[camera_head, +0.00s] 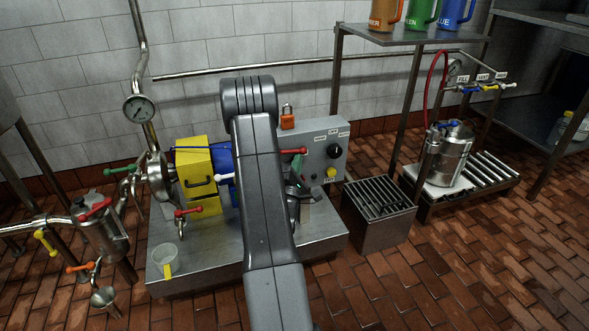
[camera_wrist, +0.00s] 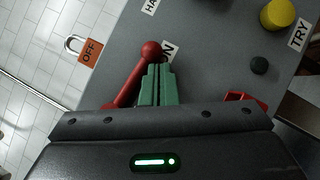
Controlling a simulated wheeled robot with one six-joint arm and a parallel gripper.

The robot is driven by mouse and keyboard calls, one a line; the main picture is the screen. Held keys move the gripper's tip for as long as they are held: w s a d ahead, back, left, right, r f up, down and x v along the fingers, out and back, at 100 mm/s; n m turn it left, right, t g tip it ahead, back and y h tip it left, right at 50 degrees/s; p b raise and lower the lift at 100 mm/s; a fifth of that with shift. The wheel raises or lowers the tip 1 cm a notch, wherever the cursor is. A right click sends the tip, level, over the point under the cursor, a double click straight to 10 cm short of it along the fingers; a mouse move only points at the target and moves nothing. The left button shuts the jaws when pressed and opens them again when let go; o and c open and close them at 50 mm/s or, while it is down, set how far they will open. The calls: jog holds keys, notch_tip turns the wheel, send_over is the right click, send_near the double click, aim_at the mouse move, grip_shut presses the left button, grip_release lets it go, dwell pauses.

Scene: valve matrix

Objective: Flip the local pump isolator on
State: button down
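The pump isolator's red lever (camera_wrist: 128,78) has a round red knob and leans up and to the right in the wrist view. Its knob end is close to the partly covered ON label (camera_wrist: 169,52). The lever also shows in the head view (camera_head: 293,151) on the grey box (camera_head: 318,140). An orange OFF padlock (camera_wrist: 89,52) with an open-looking shackle is to the left. My gripper (camera_wrist: 157,70) has its green fingers together, just right of the lever; nothing shows between them. Whether they touch the lever I cannot tell. The lever's base is hidden behind my gripper.
A yellow button (camera_wrist: 278,14), a TRY label (camera_wrist: 299,34) and a small black button (camera_wrist: 259,65) are on the panel to the right. A black knob (camera_head: 335,150) is on the box. A yellow guard (camera_head: 196,168) stands left of my arm.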

jog(key=shift+d+r, duration=0.2)
jog(key=shift+r, duration=0.15)
dwell(0.5)
